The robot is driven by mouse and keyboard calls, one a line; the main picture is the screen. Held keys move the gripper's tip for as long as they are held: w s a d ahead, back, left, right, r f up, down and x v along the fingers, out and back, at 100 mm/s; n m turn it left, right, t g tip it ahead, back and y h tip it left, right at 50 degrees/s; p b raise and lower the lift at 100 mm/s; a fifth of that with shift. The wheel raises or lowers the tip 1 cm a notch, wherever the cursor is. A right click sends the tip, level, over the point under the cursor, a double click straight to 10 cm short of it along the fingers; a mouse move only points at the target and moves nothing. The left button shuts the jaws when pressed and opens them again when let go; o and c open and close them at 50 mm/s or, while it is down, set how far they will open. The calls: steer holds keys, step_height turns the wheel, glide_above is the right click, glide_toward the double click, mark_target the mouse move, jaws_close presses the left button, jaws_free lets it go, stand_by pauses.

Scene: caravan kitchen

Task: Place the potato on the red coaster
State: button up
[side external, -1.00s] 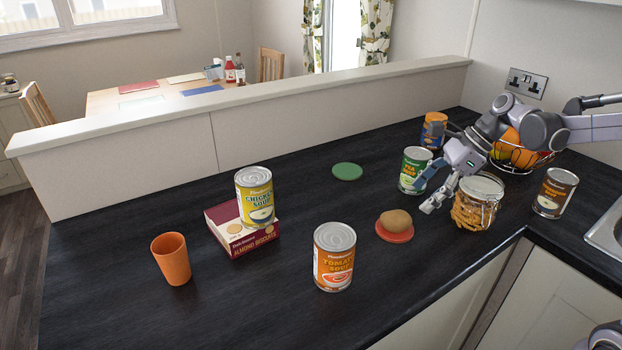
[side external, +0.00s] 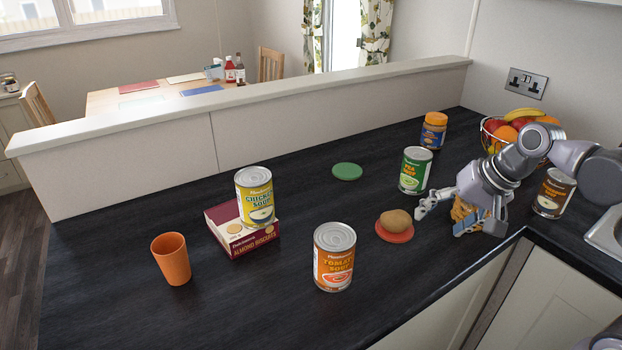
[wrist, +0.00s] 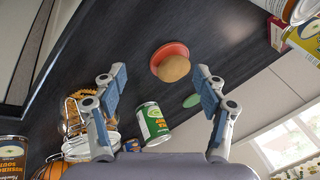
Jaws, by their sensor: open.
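A brown potato (side external: 395,220) rests on top of the red coaster (side external: 381,236) on the dark worktop. In the wrist view the potato (wrist: 174,68) covers part of the red coaster (wrist: 157,58), ahead of my open fingers. My gripper (side external: 441,219) is open and empty, apart from the potato, to its right and in front of the glass jar. In the wrist view both fingers of my gripper (wrist: 158,80) are spread wide with nothing held between them.
A pea soup can (side external: 414,171), tomato soup can (side external: 334,257) and green coaster (side external: 347,171) stand around. A chicken soup can (side external: 255,196) sits on a biscuit box (side external: 233,237), beside an orange cup (side external: 172,259). A fruit basket (side external: 497,137) is at the back.

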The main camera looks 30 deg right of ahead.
steer(key=n, duration=0.3)
steer(key=s+a+f+n+t, duration=0.1)
steer(key=n, duration=0.1)
steer(key=s+n+t+h, duration=0.1)
steer(key=n, duration=0.2)
steer(key=shift+s+a+f+n, duration=0.2)
steer(key=shift+a+f+n, duration=0.1)
steer(key=shift+f, duration=0.05)
